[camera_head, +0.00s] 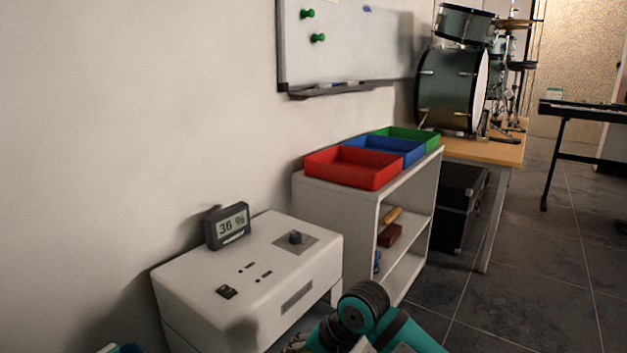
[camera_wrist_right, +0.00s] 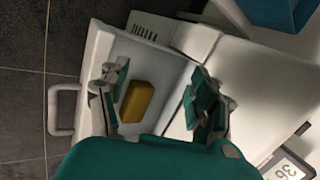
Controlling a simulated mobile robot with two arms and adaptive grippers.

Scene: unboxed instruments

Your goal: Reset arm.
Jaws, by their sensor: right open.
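My right gripper (camera_wrist_right: 157,95) is open in the right wrist view, its two teal fingers spread apart. Between and beyond the fingers is an open white drawer or tray with a handle (camera_wrist_right: 55,110) at the left. A yellow-brown block (camera_wrist_right: 137,101) lies inside it, nearer the left finger, and nothing is clearly gripped. In the head view my right arm (camera_head: 398,332) is at the bottom edge, in front of the white cabinet (camera_head: 190,282); its fingers cannot be made out there. My left gripper is not visible.
Behind stands a white shelf with red (camera_head: 352,168), blue (camera_head: 385,150) and green (camera_head: 408,138) trays. A drum kit (camera_head: 452,88) is at the back.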

